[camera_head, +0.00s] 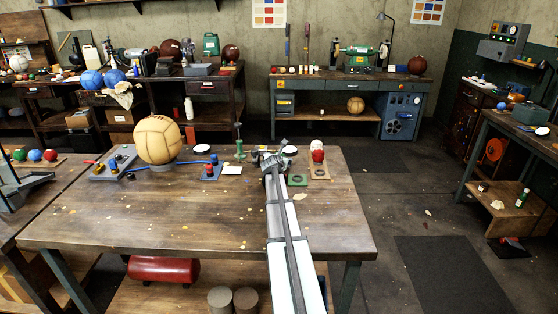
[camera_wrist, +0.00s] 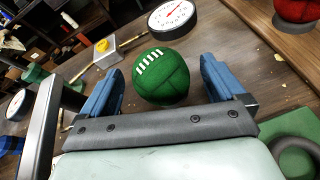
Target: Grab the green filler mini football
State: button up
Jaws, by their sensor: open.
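In the wrist view, the green mini football (camera_wrist: 161,77), with white laces on its upper part, sits on the wooden table (camera_wrist: 217,33). My gripper (camera_wrist: 160,90) is open, with one blue finger on each side of the ball. Gaps show between the ball and both fingers, so it looks untouched. In the head view, my gripper (camera_head: 268,158) is over the far right part of the workbench (camera_head: 220,225). The ball cannot be made out there, as my arm covers that area.
A white dial gauge (camera_wrist: 172,19) lies just beyond the ball. A red ball (camera_wrist: 297,9) is at the upper right, and a green pad (camera_wrist: 296,130) at the lower right. A large tan ball (camera_head: 157,140) stands left on the bench. The bench's front middle is mostly clear.

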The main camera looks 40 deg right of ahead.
jog(key=shift+x, duration=0.95)
jog(key=shift+c, duration=0.2)
jog(key=shift+r, duration=0.1)
jog(key=c, duration=1.2)
